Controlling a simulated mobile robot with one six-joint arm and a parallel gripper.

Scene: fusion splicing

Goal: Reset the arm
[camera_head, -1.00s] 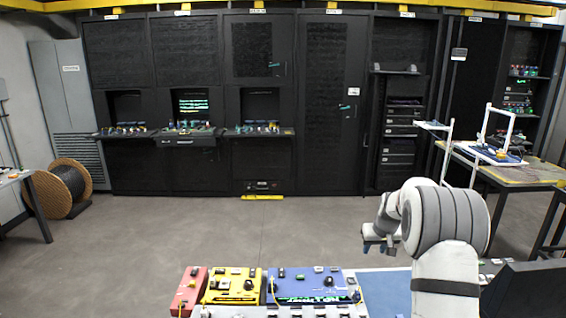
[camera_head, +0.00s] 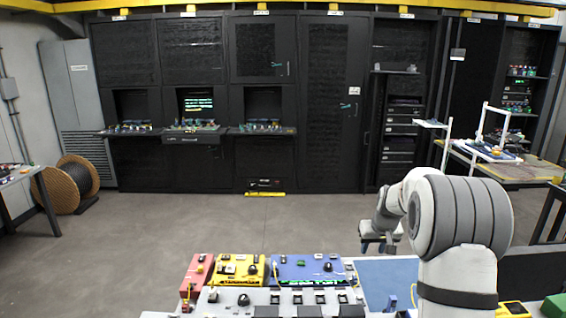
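My arm rises at the right of the head view, its white and grey links folded, with the large rounded joint nearest the camera. My gripper (camera_head: 378,243) hangs at the left end of the arm, above the right part of the workbench, beside the blue splicing unit. It is small and dark in this view, and its fingers are too unclear to tell open from shut. Nothing can be made out in it.
Below stand a red box (camera_head: 194,275), a yellow unit (camera_head: 238,269) and a blue unit (camera_head: 305,270) on the bench, with a blue mat (camera_head: 388,278) to their right. Black racks (camera_head: 260,150) line the back wall. A cable reel (camera_head: 62,185) stands left. The floor between is clear.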

